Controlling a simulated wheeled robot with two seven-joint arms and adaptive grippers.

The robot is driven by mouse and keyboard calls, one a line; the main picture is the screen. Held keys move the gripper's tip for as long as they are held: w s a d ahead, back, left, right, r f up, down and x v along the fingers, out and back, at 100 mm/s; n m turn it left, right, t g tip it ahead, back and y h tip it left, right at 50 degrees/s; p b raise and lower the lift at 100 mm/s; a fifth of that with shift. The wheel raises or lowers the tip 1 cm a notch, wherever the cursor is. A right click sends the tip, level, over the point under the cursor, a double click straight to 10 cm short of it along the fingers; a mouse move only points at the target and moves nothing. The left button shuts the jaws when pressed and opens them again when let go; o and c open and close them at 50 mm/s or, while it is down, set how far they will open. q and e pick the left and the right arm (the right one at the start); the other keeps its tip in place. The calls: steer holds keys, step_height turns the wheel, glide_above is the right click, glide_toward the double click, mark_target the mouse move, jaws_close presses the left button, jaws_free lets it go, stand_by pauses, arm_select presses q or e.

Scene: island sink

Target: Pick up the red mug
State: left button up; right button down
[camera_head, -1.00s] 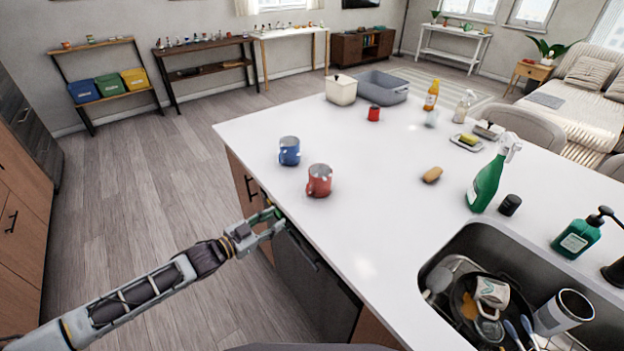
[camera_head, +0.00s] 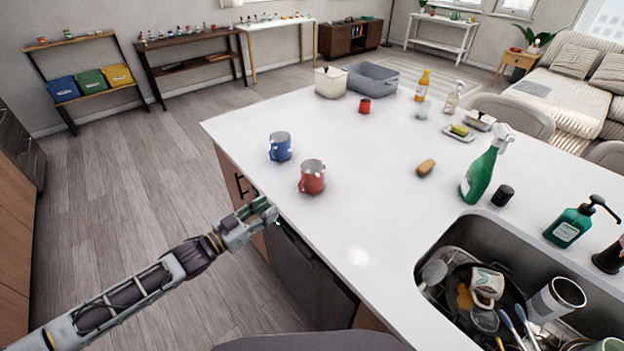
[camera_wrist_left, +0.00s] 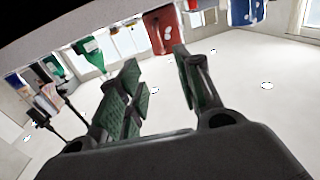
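The red mug (camera_head: 312,178) stands upright on the white island counter, near its left edge. Its handle shows on its lower left side. In the left wrist view the red mug (camera_wrist_left: 163,28) appears at the top, beyond the fingers. My left gripper (camera_head: 265,211) is at the counter's left edge, below and left of the red mug and apart from it. Its two green-padded fingers (camera_wrist_left: 158,92) are spread with nothing between them. My right gripper is in neither view.
A blue mug (camera_head: 280,147) stands just behind and left of the red mug. A sponge (camera_head: 426,167), a green spray bottle (camera_head: 484,172) and a sink (camera_head: 455,236) with dishes are to the right. The counter (camera_head: 350,215) in front of the red mug is clear.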

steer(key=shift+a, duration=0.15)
arm_select(q)
steer(key=x, duration=0.7)
steer(key=shift+w+d+p, duration=0.1)
steer(key=shift+d+p, duration=0.05)
steer(key=shift+p, duration=0.15)
steer(key=shift+w+d, duration=0.4)
steer(key=shift+d, duration=0.05)
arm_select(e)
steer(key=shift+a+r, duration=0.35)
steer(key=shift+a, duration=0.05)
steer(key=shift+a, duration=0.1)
